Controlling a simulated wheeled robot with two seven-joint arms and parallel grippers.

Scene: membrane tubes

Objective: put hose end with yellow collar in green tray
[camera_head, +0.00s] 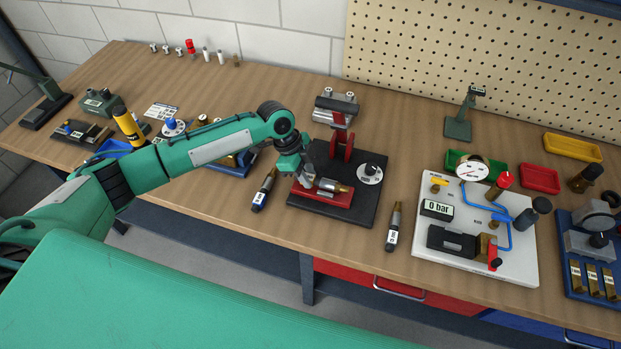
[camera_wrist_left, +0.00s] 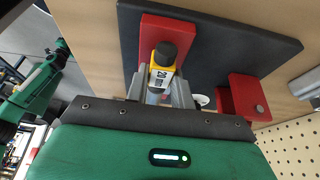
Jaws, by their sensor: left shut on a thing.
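My left gripper (camera_head: 304,182) is over the red block (camera_head: 322,197) on the black base plate (camera_head: 368,212). In the left wrist view its two grey fingers (camera_wrist_left: 162,92) are closed around a short piece with a yellow collar (camera_wrist_left: 161,71) and a dark end, marked with a number. That piece lies over the red block (camera_wrist_left: 167,29); I cannot tell whether it still rests in it. The green tray (camera_head: 452,159) is at the back right, partly hidden by the gauge. My right gripper is not in view.
A white gauge panel (camera_head: 470,262) with blue tubing stands in front of the green tray. A red tray (camera_head: 539,179) and a yellow tray (camera_head: 573,148) are nearby. Dark labelled tubes lie left (camera_head: 264,190) and right (camera_head: 393,227) of the base plate. A red press (camera_head: 342,145) rises behind the block.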

